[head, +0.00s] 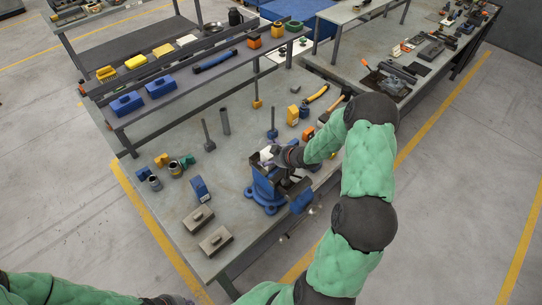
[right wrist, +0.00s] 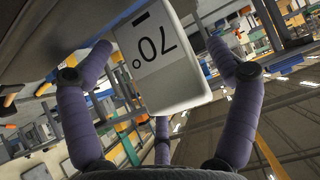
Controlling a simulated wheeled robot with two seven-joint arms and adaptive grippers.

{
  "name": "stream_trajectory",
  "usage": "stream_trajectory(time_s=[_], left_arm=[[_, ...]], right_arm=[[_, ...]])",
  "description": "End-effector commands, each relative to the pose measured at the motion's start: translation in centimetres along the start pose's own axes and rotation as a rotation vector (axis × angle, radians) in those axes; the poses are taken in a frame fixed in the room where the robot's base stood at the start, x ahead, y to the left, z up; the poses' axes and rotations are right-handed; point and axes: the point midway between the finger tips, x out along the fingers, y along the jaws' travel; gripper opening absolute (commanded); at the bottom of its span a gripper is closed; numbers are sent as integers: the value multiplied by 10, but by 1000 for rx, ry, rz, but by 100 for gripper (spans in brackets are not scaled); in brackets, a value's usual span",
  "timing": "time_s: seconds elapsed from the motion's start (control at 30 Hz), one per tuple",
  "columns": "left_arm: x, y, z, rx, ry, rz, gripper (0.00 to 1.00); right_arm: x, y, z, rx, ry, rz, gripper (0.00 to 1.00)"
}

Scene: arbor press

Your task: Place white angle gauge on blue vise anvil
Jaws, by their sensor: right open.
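The blue vise (head: 265,193) is bolted at the near right part of the workbench; my right gripper and wrist partly cover its top. The white angle gauge (head: 267,153) is a small pale patch at the vise top, by my right gripper (head: 277,156). Whether the gauge rests fully on the anvil is hidden. My left arm's dark end (head: 168,299) shows at the bottom edge; its fingers cannot be made out.
Two grey blocks (head: 207,228) lie on the bench's near left, beside a blue block (head: 199,190). Grey posts (head: 225,121) stand behind the vise. A raised shelf (head: 190,75) with blue and yellow boxes runs along the back. A hammer (head: 335,108) lies to the right.

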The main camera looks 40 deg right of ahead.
Motion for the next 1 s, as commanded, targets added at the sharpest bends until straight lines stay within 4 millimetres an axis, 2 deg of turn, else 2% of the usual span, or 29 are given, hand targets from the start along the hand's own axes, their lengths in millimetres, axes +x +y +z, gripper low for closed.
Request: stream_trajectory(time_s=[0.4,0.53,0.73,1.0], left_arm=[[-7,2,0,0,0,0,0],[-9,3,0,0,0,0,0],[-12,4,0,0,0,0,0],[-12,4,0,0,0,0,0]], right_arm=[[-79,2,-1,0,1,5,89],[-100,2,-1,1,0,5,89],[-116,1,0,0,1,2,89],[-118,0,0,1,1,1,89]])
